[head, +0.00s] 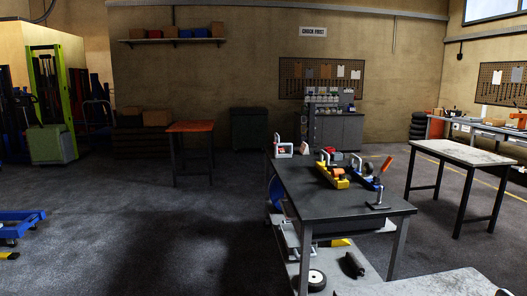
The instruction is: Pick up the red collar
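A dark workbench (335,194) stands right of the middle in the head view. At its far left corner a small red part (282,150) sits in a white frame. Another small red part shows near the yellow block (332,176) on the bench. Both are too small for me to tell which is the red collar. An orange roller-like part (337,170) sits by the yellow block. A blue part (368,183) and a stand with an orange-red handle (386,164) are to the right. Neither of my grippers is in view.
A lower shelf (330,275) under the bench holds a wheel (316,280) and a dark part. A light-topped table (465,154) stands to the right. A red-topped table (190,127) stands further back. The floor left of the bench is open, with a blue jack-like item (18,222) at the left edge.

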